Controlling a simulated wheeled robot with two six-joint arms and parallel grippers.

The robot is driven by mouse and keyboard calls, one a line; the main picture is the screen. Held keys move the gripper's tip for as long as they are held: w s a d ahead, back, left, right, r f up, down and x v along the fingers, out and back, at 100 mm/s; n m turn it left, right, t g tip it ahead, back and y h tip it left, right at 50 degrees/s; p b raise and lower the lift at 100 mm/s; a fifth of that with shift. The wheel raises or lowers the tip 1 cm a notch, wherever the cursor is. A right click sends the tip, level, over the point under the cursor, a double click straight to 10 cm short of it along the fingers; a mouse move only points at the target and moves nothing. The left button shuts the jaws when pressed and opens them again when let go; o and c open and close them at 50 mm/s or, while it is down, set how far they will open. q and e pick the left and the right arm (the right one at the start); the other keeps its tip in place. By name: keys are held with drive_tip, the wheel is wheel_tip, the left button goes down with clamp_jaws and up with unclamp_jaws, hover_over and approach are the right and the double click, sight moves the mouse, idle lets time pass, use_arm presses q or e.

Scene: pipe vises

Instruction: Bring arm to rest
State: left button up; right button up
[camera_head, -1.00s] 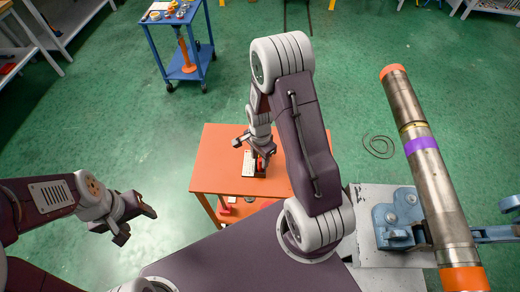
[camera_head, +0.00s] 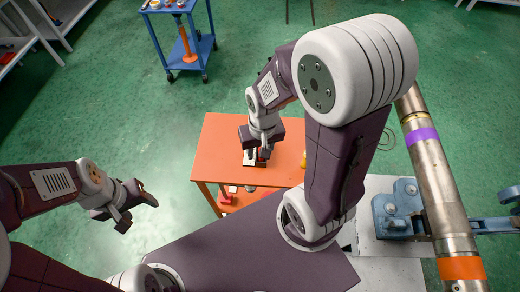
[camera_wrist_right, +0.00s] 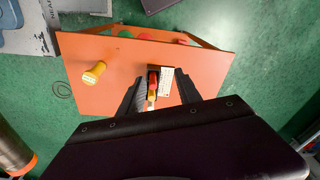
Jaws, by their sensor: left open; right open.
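My right arm reaches over the orange table (camera_head: 220,150). My right gripper (camera_head: 257,160) is above the table's top; its jaws are partly hidden by the wrist in the head view. In the right wrist view the right gripper (camera_wrist_right: 158,75) is open. A small red, black and yellow object (camera_wrist_right: 153,85) and a white printed plate (camera_wrist_right: 167,80) appear between its fingers, apparently on the table below and not gripped. My left gripper (camera_head: 130,207) is open and empty at the left, above the green floor.
A steel pipe (camera_head: 437,185) with orange and purple bands lies in a blue vise (camera_head: 395,215) at the right; my right arm hides its far end. A yellow knob-like piece (camera_wrist_right: 95,73) stands on the table. A blue cart (camera_head: 190,45) stands behind.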

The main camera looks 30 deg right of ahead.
drive_tip(key=shift+s+a+n, duration=0.1)
drive_tip(key=shift+s+n, duration=0.25)
drive_tip(key=shift+n, duration=0.65)
drive_tip(key=shift+s+r, duration=0.1)
idle(0.4)
